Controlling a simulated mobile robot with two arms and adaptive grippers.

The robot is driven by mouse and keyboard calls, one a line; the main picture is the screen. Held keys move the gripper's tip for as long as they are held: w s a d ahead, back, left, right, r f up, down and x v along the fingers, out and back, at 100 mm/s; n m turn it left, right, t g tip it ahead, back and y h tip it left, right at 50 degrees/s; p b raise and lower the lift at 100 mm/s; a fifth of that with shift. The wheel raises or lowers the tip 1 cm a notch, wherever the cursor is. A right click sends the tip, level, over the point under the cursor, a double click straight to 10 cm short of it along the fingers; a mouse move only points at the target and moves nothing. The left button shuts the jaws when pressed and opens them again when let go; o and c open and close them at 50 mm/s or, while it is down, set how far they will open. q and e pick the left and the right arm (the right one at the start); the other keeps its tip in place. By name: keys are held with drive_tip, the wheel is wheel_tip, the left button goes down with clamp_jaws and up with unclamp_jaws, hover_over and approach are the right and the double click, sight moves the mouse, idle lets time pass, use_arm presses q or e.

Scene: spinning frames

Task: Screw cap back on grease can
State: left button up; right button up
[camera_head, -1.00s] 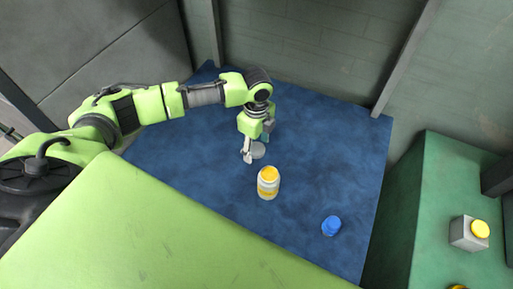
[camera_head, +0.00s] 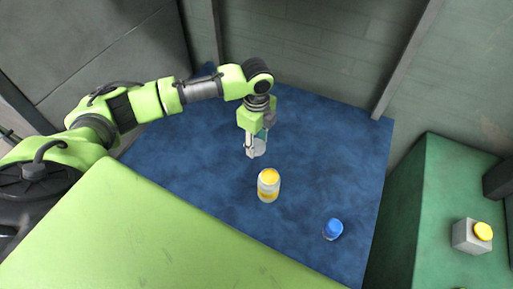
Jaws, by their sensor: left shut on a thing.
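The can (camera_head: 268,190) is a pale, upright cylinder with a yellow top, standing on the blue surface near the middle of the head view. My left gripper (camera_head: 256,149) points down just behind the can and a little to its left, apart from it. It is shut on a pale grey round piece that looks like the cap (camera_head: 261,147), partly hidden by the fingers. Whether the yellow on the can is grease or a lid is too small to tell. My right gripper is not in view.
A small blue round object (camera_head: 333,229) stands on the blue surface (camera_head: 325,165), to the right of the can. A green block (camera_head: 430,205) at the right carries a grey box (camera_head: 466,236) with a yellow button. Walls close off the back. The blue surface around the can is otherwise clear.

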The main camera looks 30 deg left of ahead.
use_arm(q)
drive_tip(key=s+d+r, duration=0.2)
drive_tip(key=s+r, duration=0.3)
drive_tip(key=r, duration=0.1)
wheel_tip(320, 180, up, 4)
drive_tip(key=b, duration=0.1)
hover_over(269, 180)
drive_tip(key=s+a, duration=0.1)
drive_tip(key=a, duration=0.4)
drive_tip(key=shift+s+d+r, duration=0.1)
drive_tip(key=shift+s+d, duration=0.05)
drive_tip(key=shift+d, duration=0.1)
